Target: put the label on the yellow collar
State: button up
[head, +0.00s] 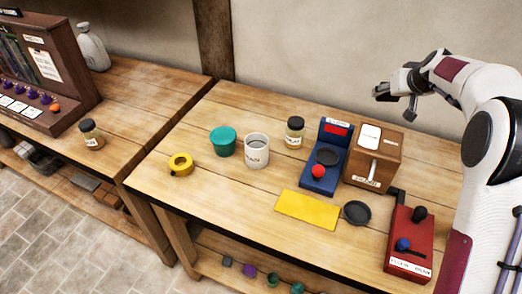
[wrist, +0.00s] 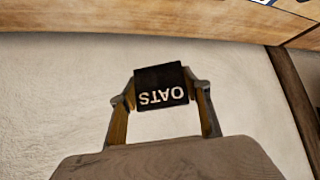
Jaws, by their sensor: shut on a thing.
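The yellow collar (head: 181,160) is a small ring lying on the left part of the near bench, with a dark patch at its front left. The label is a small black square with white letters reading OATS, upside down in the wrist view (wrist: 163,86). My gripper (wrist: 163,95) is shut on the label, one finger at each side. In the head view my gripper (head: 394,101) is high at the right, above the back of the bench and well away from the collar. The label cannot be made out clearly there.
Near the collar stand a teal tub (head: 223,141) and a white canister (head: 256,152). A jar (head: 295,131), blue scale (head: 320,178), wooden box (head: 373,160), yellow mat (head: 307,209), dark disc (head: 357,213) and red device (head: 409,245) stand farther right. The bench in front of the collar is clear.

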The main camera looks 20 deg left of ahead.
jog(key=s+a+n+g+y, duration=0.1)
jog(key=s+a+n, duration=0.15)
jog(key=a, duration=0.65)
jog(key=s+a+n+y, duration=0.1)
jog(key=s+a, duration=0.2)
jog(key=a, duration=0.5)
jog(key=n+g+y, duration=0.3)
jog(key=n+g, duration=0.4)
jog(key=n, duration=0.3)
send_over(180, 161)
notch_tip(180, 161, down, 4)
jog(key=r, duration=0.1)
jog(key=shift+f, duration=0.6)
jog(key=shift+f, duration=2.5)
jog(key=shift+f, duration=2.5)
